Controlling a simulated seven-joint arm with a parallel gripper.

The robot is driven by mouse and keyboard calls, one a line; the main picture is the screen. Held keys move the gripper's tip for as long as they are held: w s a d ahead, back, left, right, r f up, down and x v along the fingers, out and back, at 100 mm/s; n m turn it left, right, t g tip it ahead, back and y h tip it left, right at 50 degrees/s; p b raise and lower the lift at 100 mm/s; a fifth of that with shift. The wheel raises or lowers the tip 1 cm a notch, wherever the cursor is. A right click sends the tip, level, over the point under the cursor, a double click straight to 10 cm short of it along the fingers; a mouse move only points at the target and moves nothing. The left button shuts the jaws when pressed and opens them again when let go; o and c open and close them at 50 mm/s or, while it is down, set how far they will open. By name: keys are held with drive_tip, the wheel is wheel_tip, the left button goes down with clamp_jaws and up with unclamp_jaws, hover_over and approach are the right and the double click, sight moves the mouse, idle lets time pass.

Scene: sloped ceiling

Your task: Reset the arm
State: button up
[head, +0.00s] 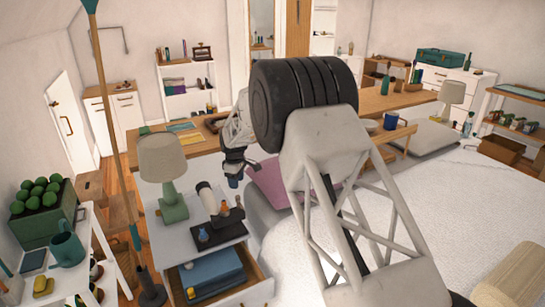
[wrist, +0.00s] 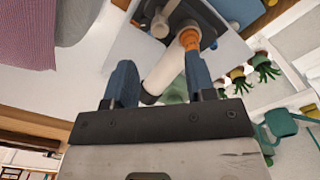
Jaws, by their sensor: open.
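My gripper (head: 233,181) hangs in the air in the head view, to the right of the beige lamp and above the nightstand. In the wrist view my gripper (wrist: 160,78) shows two blue fingers spread apart. A white cylinder (wrist: 170,68) appears in the gap between them, beyond the fingertips. Nothing appears gripped. My arm's links cover the middle of the head view and hide part of the bed.
The nightstand (head: 214,249) has a green-based lamp (head: 163,160), a dark tray (head: 200,238) with small items, and an open drawer (head: 254,281). A tall brown pole (head: 112,120) stands at left. The bed (head: 455,185) spreads at right.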

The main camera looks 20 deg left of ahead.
drive_tip(key=s+d+r+m, duration=0.2)
drive_tip(key=d+r, duration=0.6)
drive_tip(key=d, duration=0.2)
drive_tip(key=s+d+r+m, duration=0.2)
drive_tip(key=d+r, duration=0.5)
drive_tip(key=d, duration=0.2)
drive_tip(key=s+d+r+m, duration=0.2)
drive_tip(key=s+d+r, duration=0.15)
drive_tip(key=d, duration=0.25)
drive_tip(key=s+d+r+m+t, duration=0.1)
drive_tip(key=s+d+r, duration=0.2)
drive_tip(key=s+d, duration=0.3)
drive_tip(key=s+d+r+m, duration=0.2)
drive_tip(key=s+d+r, duration=0.15)
drive_tip(key=d, duration=0.35)
drive_tip(key=s+d+r+m+t, duration=0.1)
drive_tip(key=s+d+r+m, duration=0.1)
drive_tip(key=s+d, duration=0.55)
drive_tip(key=s+d+r+m, duration=0.1)
drive_tip(key=s+d+m, duration=0.2)
drive_tip(key=s+d, duration=0.5)
drive_tip(key=s+d+f+m, duration=0.2)
drive_tip(key=s+d, duration=0.1)
drive_tip(key=s, duration=0.6)
drive_tip(key=s+d+f+m, duration=0.2)
drive_tip(key=s+d, duration=0.1)
drive_tip(key=s, duration=0.7)
drive_tip(key=shift+s+d+f+t, duration=0.25)
drive_tip(key=shift+d+t, duration=0.05)
drive_tip(key=shift+d, duration=0.1)
